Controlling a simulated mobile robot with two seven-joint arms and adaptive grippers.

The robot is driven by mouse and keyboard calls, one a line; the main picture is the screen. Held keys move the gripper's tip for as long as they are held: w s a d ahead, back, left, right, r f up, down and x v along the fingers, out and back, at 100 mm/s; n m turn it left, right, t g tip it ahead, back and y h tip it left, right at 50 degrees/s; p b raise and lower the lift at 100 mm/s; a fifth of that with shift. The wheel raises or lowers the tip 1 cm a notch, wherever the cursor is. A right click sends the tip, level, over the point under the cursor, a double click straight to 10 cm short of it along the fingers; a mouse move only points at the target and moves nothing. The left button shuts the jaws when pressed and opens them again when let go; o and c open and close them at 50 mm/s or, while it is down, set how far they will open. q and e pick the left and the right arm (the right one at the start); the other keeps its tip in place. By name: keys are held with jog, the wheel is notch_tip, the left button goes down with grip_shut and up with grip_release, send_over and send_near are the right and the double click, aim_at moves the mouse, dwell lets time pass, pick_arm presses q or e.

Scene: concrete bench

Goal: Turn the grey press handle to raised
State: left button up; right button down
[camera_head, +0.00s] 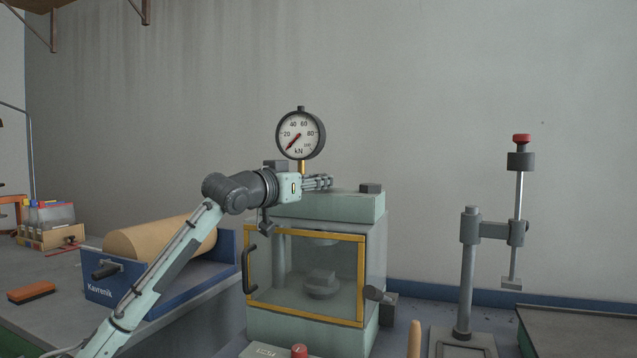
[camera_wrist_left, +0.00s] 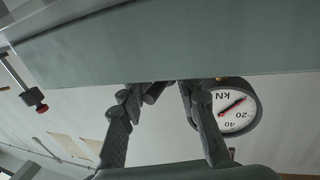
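The pale green press (camera_head: 315,208) stands in the middle of the bench, with a yellow-framed window. A short grey handle (camera_head: 378,294) sticks out at its lower right front; I take it as the press handle, its exact setting unclear. My left gripper (camera_head: 328,182) is at the top of the press, well above and left of that handle. In the left wrist view my left gripper (camera_wrist_left: 161,92) has its fingers apart, close to the press body (camera_wrist_left: 160,50). A small grey piece shows near the fingertips; I cannot tell what it is. My right gripper is out of view.
A round gauge (camera_head: 301,134) rises behind the press; it also shows in the left wrist view (camera_wrist_left: 236,108). A dark door handle (camera_head: 248,268) is left of the window. A red-knobbed stand (camera_head: 467,270) is right. A blue box (camera_head: 118,281) with a brown roll is left.

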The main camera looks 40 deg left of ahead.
pick_arm(q)
jog(key=shift+f, duration=0.1)
grip_shut()
jog(key=shift+d+f, duration=0.1)
jog(key=shift+d, duration=0.05)
jog(key=shift+w+d+f, duration=0.1)
jog(key=shift+d+f, duration=0.15)
dwell(0.8)
jog(key=o, duration=0.5)
grip_release()
jog(key=o, duration=0.5)
jog(key=shift+d+r, duration=0.15)
jog(key=shift+d, duration=0.05)
jog(key=o, duration=0.8)
jog(key=shift+a+r, duration=0.15)
jog(key=shift+a, duration=0.05)
jog(key=shift+s+a, duration=0.15)
jog(key=shift+s, duration=0.1)
jog(key=s, duration=1.1)
jog(key=shift+s+a, duration=0.1)
jog(key=shift+s, duration=0.2)
